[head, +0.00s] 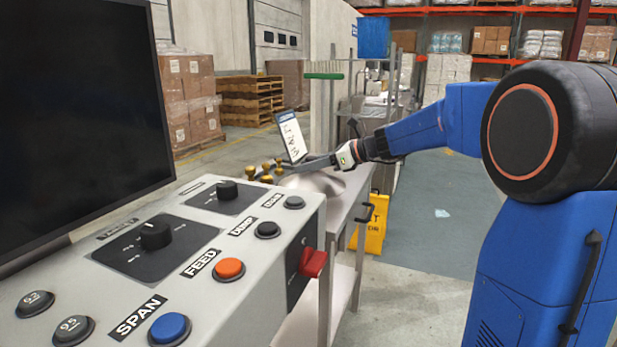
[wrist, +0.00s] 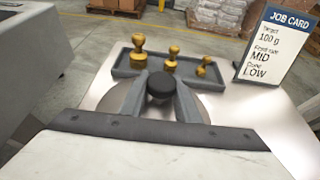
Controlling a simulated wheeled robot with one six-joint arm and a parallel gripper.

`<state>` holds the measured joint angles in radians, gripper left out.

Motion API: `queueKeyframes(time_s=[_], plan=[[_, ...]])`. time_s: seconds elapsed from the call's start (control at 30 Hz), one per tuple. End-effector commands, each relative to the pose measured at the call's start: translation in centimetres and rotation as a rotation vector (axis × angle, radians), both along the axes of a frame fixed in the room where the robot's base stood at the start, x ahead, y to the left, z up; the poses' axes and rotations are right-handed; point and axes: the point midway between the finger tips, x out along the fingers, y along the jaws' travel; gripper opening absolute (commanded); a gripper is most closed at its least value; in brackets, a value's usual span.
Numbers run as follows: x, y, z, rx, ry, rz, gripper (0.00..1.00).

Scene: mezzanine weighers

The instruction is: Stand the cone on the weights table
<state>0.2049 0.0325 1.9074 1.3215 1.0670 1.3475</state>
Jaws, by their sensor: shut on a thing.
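My gripper (head: 300,166) is shut on the black knob of the cone (wrist: 160,85), seen between the two grey fingers in the wrist view. The cone's pale metal body spreads out below the knob and is partly hidden by the fingers. In the head view the cone (head: 318,183) is a silvery shape under my gripper, over the weights table (head: 352,192). The steel tabletop (wrist: 265,125) shows to the right in the wrist view. I cannot tell whether the cone's base touches it.
A grey tray (wrist: 124,71) with brass weights (wrist: 173,58) lies just beyond the cone. A job card (head: 291,137) stands to the tray's right in the wrist view. The control panel (head: 255,235) is left of the table. A yellow floor sign (head: 375,228) stands beside the table.

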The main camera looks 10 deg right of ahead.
Motion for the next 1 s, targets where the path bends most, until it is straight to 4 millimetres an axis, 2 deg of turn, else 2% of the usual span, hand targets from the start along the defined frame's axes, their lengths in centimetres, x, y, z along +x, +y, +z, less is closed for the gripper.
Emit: queueKeyframes(time_s=[0.27, 0.63, 0.67, 0.73, 1.0], plan=[[0.0, 0.0, -3.0, 0.001, 0.0, 0.001, 0.0], [0.0, 0.0, -3.4, 0.001, -0.001, 0.0, 0.0], [0.0, 0.0, -3.5, 0.001, 0.001, 0.0, 0.31], [0.0, 0.0, -3.5, 0.0, 0.0, 0.0, 0.48], [0.0, 0.0, -3.5, 0.0, 0.0, 0.0, 0.48]])
